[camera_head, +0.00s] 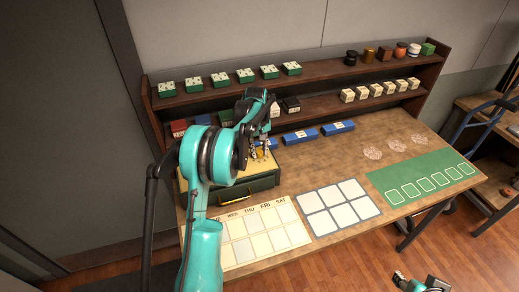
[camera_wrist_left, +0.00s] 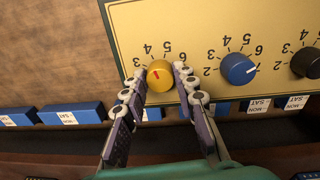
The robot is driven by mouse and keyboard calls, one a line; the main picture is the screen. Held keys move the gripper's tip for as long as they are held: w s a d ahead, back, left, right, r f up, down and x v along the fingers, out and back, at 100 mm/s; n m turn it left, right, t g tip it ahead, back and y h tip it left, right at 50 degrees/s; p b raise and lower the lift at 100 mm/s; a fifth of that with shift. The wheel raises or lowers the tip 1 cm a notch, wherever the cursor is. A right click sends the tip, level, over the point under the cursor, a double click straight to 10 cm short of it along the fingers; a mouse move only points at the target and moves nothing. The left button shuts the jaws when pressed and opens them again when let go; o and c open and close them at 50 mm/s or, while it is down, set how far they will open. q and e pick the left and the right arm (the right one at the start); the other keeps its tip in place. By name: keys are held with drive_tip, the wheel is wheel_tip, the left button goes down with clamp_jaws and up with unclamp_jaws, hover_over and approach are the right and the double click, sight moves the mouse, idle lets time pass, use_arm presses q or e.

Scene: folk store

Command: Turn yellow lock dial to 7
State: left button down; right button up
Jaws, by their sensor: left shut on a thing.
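The yellow lock dial (camera_wrist_left: 159,76) sits on a yellow panel (camera_wrist_left: 205,25) printed with numbers, in the left wrist view. My left gripper (camera_wrist_left: 158,82) is shut on the dial, one finger on each side; the right finger hides the 7 position. Part of my right gripper (camera_head: 422,284) shows at the bottom edge.
A blue dial (camera_wrist_left: 239,69), its white mark toward 7, and a black dial (camera_wrist_left: 306,63) stand right of the yellow one. Blue boxes (camera_head: 300,136) lie behind the green box. A shelf (camera_head: 330,86) with small boxes runs along the back. Mats cover the table's front.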

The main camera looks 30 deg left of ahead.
use_arm(q)
drive_tip(key=m, duration=0.5)
drive_tip(key=shift+m+p, duration=0.3)
drive_tip(key=shift+m, duration=0.1)
drive_tip(key=m, duration=0.6)
drive_tip(key=shift+a, duration=0.1)
drive_tip(key=m, duration=0.5)
drive_tip(key=shift+m+g+p, duration=0.3)
drive_tip(key=shift+g+p, duration=0.1)
drive_tip(key=m, duration=0.6)
drive_tip(key=shift+w, duration=0.1)
drive_tip(key=c, duration=1.2)
unclamp_jaws()
